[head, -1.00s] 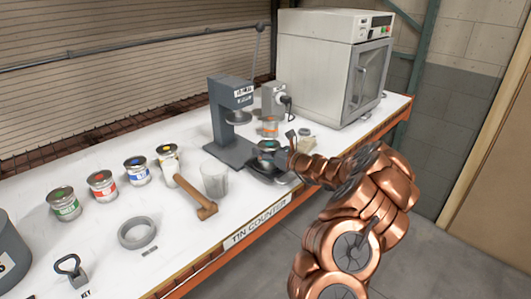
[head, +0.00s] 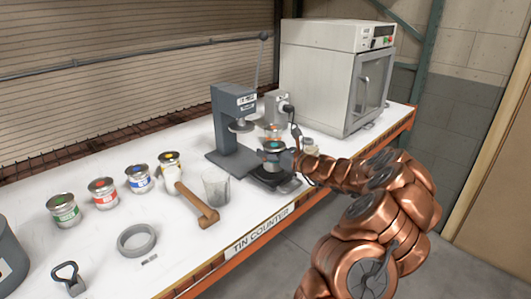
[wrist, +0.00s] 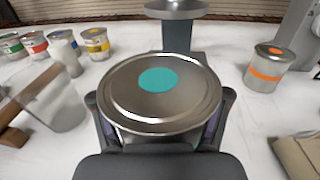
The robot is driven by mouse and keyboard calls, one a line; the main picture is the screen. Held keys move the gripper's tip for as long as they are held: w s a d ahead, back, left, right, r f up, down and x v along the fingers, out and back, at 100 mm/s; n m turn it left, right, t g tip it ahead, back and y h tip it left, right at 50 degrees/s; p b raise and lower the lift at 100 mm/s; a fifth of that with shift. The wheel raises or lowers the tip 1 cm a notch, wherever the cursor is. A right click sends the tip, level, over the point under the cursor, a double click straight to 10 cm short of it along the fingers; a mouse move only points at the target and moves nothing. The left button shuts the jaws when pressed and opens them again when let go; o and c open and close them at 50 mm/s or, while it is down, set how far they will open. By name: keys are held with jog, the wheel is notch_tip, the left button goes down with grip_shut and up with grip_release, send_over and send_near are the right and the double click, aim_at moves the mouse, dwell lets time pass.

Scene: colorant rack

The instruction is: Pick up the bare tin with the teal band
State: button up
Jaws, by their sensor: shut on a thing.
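The bare metal tin (wrist: 118,90) has a teal disc on its lid and fills the middle of the wrist view. My gripper (wrist: 160,102) is shut on the tin, one finger on each side. In the head view my gripper (head: 284,155) reaches in from the right. The tin's side and any band on it are mostly hidden by the lid and fingers.
Another bare tin with an orange band (wrist: 265,70) stands to the right in the wrist view. A grey press (head: 228,125), a clear cup (head: 216,188) and a mallet (head: 198,203) stand left. Several labelled tins (head: 103,192) line the counter. A white oven (head: 325,75) stands behind.

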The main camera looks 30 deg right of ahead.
jog(key=s+a+r+b, duration=0.1)
jog(key=s+b, duration=0.2)
jog(key=s, duration=1.1)
jog(key=shift+s+r, duration=0.15)
jog(key=shift+r, duration=0.05)
dwell(0.3)
jog(key=shift+s, duration=0.1)
